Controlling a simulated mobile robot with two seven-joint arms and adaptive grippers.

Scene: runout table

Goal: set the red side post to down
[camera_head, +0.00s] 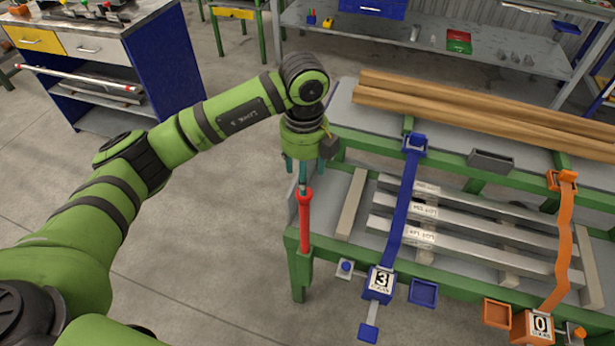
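The red side post (305,225) stands upright at the near left corner of the green-framed runout table (297,270). Its lower end sits in a green corner bracket, and its rounded top is at the level of my gripper's fingers. My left gripper (303,180) comes in from the left and points down at the post's top. My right gripper is not in view.
A blue strap (400,205) and an orange strap (564,240) cross the table, with a blue box marked 3 (380,283) and an orange box marked 0 (532,326) in front. Floor left of the post is clear.

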